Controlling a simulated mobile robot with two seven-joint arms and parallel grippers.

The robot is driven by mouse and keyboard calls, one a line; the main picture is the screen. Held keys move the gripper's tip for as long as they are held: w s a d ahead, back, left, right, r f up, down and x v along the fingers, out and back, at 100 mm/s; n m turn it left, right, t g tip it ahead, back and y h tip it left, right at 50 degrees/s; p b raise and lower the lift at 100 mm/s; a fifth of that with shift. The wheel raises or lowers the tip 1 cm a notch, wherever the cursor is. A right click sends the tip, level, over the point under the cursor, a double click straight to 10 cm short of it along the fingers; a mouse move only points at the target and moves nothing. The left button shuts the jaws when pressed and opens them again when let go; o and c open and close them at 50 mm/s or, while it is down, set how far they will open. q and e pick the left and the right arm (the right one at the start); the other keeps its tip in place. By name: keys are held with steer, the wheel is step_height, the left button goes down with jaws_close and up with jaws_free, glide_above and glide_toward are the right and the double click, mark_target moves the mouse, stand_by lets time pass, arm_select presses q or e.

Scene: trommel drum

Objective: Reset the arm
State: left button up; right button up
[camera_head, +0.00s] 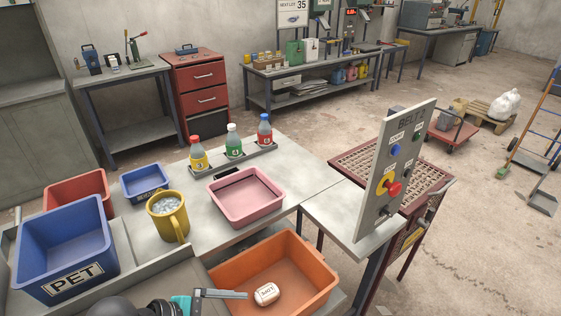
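My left gripper (220,296) shows at the bottom edge, left of centre, with grey finger parts and a teal part beside it. It is partly cut off by the frame, and I cannot tell whether its fingers are apart or closed. It appears in front of the orange bin (318,270), left of a small white labelled object (266,293) in that bin. No held object can be made out. My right gripper is not in view.
A blue PET bin (66,250), yellow mug (168,212) of pale pellets, pink tray (245,197) and several capped bottles (234,142) stand around the bench. An upright control panel (395,170) with a red button stands right. Open floor lies beyond.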

arm_select(q)
steer(key=s+a+f+m+y, duration=0.1)
steer(key=s+a+m+y, duration=0.35)
steer(key=m, duration=0.45)
steer(key=s+a+m+y, duration=0.35)
steer(key=s+m, duration=0.25)
steer(key=m, duration=0.3)
step_height(320, 180, down, 28)
steer(key=s+g+b, duration=0.2)
steer(key=b, duration=0.3)
steer(key=s+a+f+g+y+b, duration=0.1)
steer(key=s+f+b, duration=0.4)
steer(key=s+f, duration=1)
step_height(320, 180, down, 3)
steer(key=shift+s+a+f+m, duration=0.1)
steer(key=shift+s+a+m, duration=0.05)
steer(key=shift+a+m, duration=0.35)
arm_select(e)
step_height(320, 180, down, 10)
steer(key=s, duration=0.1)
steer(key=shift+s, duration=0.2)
